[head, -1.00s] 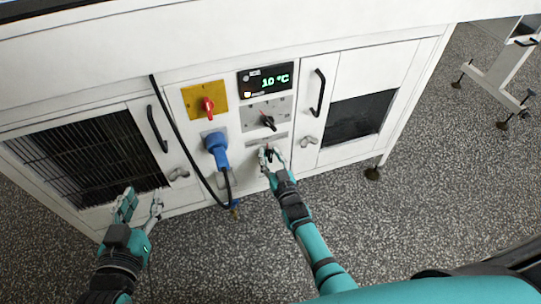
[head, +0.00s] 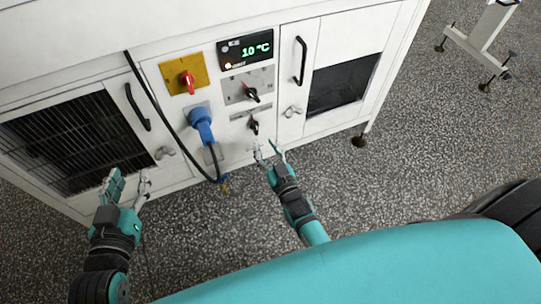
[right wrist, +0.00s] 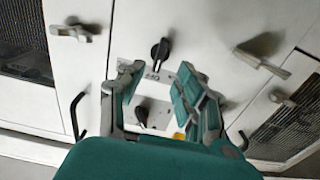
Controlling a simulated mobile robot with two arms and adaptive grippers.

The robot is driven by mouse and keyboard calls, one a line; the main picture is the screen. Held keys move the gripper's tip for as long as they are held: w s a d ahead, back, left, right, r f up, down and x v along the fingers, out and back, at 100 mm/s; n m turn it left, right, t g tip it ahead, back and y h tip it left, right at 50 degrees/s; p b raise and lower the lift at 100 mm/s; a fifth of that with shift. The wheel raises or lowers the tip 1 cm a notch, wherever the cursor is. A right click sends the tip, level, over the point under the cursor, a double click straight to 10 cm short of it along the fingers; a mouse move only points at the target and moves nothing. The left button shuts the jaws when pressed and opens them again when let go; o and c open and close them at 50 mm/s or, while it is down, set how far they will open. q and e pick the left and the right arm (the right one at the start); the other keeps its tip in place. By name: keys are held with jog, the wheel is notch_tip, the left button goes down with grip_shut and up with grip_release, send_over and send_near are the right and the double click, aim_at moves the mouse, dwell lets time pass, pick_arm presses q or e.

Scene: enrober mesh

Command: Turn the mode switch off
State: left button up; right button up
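On the white machine front, a small black rotary knob (head: 254,126), which I take to be the mode switch, sits under a narrow label strip too small to read. It also shows in the right wrist view (right wrist: 160,52), beyond the fingertips. Its set position is hard to tell. My right gripper (head: 268,149) is open and empty, just below and in front of this knob, apart from it; in the right wrist view its fingers (right wrist: 160,78) are spread. My left gripper (head: 128,179) is open and empty in front of the left grille door.
Above are a second black knob (head: 252,95) on a grey plate, a display (head: 245,50) reading 10 °C and a red switch (head: 187,82) on yellow. A blue plug (head: 202,124) with a black cable is left of the knob. Door handles (head: 301,61) stick out. The floor in front is clear.

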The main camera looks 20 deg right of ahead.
jog(key=s, duration=0.4)
jog(key=shift+d, duration=0.1)
dwell(0.3)
